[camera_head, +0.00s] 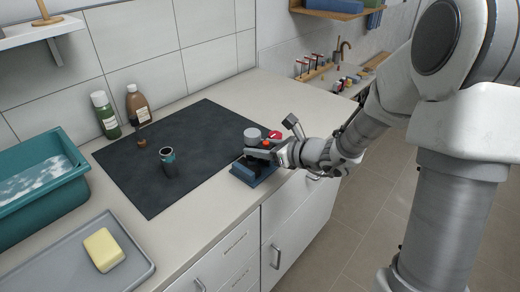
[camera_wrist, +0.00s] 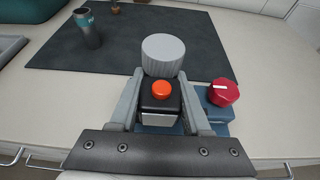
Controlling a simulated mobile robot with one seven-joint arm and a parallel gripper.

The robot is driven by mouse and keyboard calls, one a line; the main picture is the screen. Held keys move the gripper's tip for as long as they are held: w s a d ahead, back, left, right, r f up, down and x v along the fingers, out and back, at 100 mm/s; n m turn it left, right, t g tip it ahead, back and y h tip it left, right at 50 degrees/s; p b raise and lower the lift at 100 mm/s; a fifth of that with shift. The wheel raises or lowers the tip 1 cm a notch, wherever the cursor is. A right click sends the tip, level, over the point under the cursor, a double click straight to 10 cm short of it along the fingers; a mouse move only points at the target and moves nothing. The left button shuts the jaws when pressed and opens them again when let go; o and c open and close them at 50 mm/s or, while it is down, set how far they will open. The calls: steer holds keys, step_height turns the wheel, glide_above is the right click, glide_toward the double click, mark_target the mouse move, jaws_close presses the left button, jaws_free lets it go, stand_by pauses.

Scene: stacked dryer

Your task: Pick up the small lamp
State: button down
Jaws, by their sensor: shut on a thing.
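A small black block with an orange dome on top, which I take to be the small lamp (camera_wrist: 160,92), sits between the two fingers of my gripper (camera_head: 260,151). The fingers are closed against its sides. Its orange top also shows in the head view (camera_head: 265,143). Just beyond it is a ribbed grey cylinder (camera_wrist: 163,54). A blue base (camera_head: 254,174) lies below, with a red knob (camera_wrist: 224,92) to the right. Whether the lamp touches the base is hidden by the fingers.
A dark mat (camera_head: 205,135) covers much of the counter. A teal basin (camera_head: 40,180) and a grey tray (camera_head: 72,262) with a yellow sponge (camera_head: 103,249) are at far left. The mat's middle is clear.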

steer(key=w+d+r+p, duration=0.7)
steer(key=w+d+p, duration=0.1)
steer(key=shift+d+r+p, duration=0.15)
steer(key=shift+d+p, duration=0.1)
steer(key=shift+p, duration=0.05)
